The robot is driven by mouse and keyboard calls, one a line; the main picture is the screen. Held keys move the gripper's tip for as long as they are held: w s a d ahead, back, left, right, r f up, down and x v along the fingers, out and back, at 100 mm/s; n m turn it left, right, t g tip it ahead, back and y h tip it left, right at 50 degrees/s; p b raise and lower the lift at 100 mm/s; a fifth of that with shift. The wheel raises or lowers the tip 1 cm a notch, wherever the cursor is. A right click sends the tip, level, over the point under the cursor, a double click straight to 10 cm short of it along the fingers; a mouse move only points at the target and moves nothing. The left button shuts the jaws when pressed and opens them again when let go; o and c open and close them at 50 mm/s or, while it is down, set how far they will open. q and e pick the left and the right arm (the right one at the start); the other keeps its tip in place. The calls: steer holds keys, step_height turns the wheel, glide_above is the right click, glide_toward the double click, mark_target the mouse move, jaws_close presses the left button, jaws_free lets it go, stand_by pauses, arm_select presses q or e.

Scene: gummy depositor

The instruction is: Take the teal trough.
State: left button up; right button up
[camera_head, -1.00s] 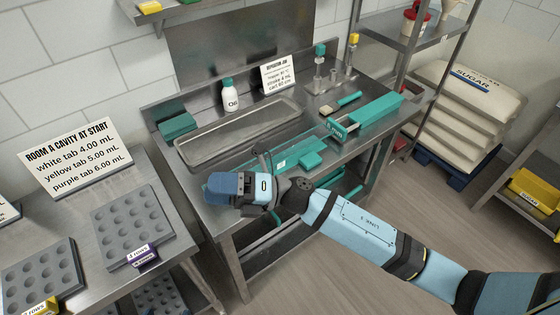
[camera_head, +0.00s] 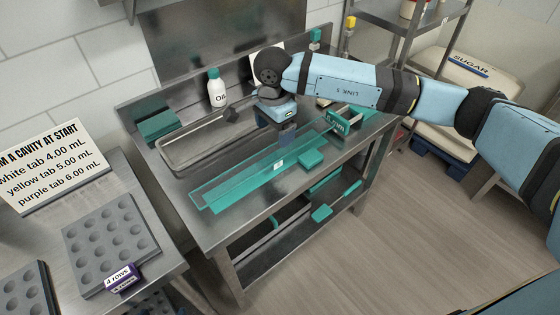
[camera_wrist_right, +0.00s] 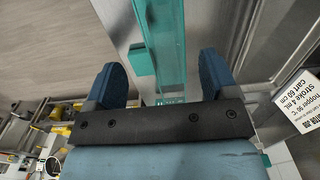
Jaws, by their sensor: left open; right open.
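The long, narrow teal trough (camera_head: 235,184) lies near the front of the steel table, running from front left to back right. A small white label is on it, and a teal block (camera_head: 312,158) sits at its front side. My right gripper (camera_head: 287,134) points down over its back right part, open and empty. In the right wrist view, the gripper (camera_wrist_right: 163,65) has its two blue fingers spread on either side of the teal strip (camera_wrist_right: 165,35); I cannot tell how high above it they are. My left gripper is not in view.
Behind the trough are a shallow steel tray (camera_head: 190,145), a white bottle (camera_head: 216,90) and a teal block (camera_head: 157,125). A teal-ended unit (camera_head: 338,123) stands to the right, partly hidden by my arm. Cavity moulds (camera_head: 110,240) are on the left table.

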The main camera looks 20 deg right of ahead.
glide_above(277, 157)
steer(key=f, duration=0.5)
steer(key=shift+s+a+f, duration=0.15)
steer(key=shift+s+a, duration=0.2)
steer(key=shift+a, duration=0.05)
steer(key=shift+w+d+f+p, duration=0.1)
steer(key=shift+d+f+p, duration=0.1)
steer(key=shift+f, duration=0.7)
steer(key=shift+w+d+f+p, duration=0.1)
steer(key=shift+f+p, duration=0.1)
steer(key=shift+f, duration=0.75)
steer(key=shift+w+d+f+p, duration=0.1)
steer(key=shift+f+p, duration=0.1)
steer(key=shift+f, duration=0.7)
steer(key=c, duration=0.7)
steer(key=shift+r, duration=0.1)
step_height(277, 157, up, 20)
steer(key=b, duration=0.1)
